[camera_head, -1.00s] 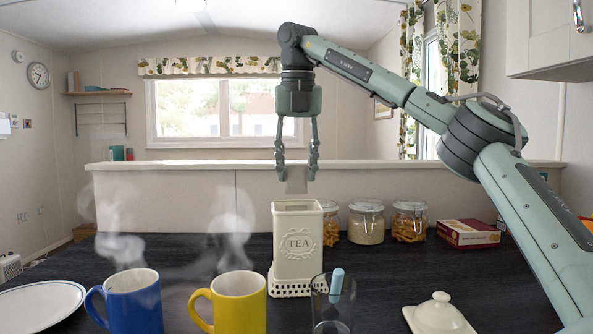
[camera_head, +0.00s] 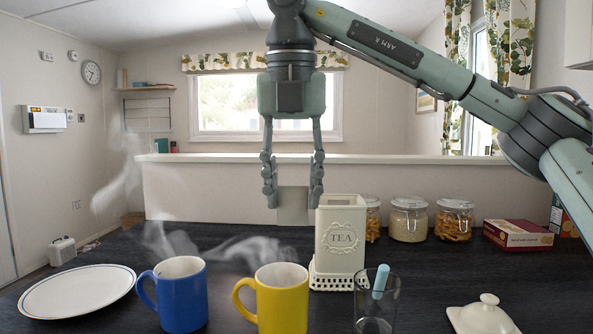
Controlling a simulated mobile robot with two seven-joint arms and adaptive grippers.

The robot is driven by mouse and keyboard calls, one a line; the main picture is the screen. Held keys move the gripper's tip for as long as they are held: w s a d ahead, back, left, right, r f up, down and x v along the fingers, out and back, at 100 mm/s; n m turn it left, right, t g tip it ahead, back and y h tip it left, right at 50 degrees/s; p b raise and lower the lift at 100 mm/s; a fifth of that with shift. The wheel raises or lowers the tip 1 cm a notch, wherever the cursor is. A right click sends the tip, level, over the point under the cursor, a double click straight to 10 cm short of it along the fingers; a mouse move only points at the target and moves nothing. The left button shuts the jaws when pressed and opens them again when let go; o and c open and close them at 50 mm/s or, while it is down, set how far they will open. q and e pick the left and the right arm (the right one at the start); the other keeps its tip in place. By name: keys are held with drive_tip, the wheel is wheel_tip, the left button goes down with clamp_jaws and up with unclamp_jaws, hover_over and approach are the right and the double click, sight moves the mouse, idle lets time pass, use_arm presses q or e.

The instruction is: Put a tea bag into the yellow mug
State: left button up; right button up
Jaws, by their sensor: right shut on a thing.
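The yellow mug (camera_head: 283,301) stands upright at the front middle of the dark counter, with steam above it. The cream TEA canister (camera_head: 340,238) stands behind it to the right, without its lid. My right gripper (camera_head: 293,200) points down, its fingers shut on a pale, flat tea bag (camera_head: 293,206). The tea bag hangs in the air left of the canister, higher than the yellow mug's rim and seemingly behind it. My left gripper is not in view.
A steaming blue mug (camera_head: 182,297) stands left of the yellow one. A glass (camera_head: 376,314) with a blue-handled utensil and a white lid (camera_head: 484,317) are to the right. A plate (camera_head: 76,293) lies left; jars (camera_head: 409,222) and a box (camera_head: 517,235) stand behind.

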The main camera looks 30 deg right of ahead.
sight(293, 201)
wheel_tip(293, 201, down, 4)
drive_tip(key=shift+r, duration=0.25)
drive_tip(key=shift+f, duration=0.2)
drive_tip(key=o, duration=0.8)
drive_tip(key=shift+o, duration=0.2)
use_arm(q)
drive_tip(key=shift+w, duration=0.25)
use_arm(e)
wheel_tip(293, 201, up, 12)
drive_tip(key=s, duration=0.1)
drive_tip(key=shift+s+a, duration=0.25)
drive_tip(key=shift+a, duration=0.2)
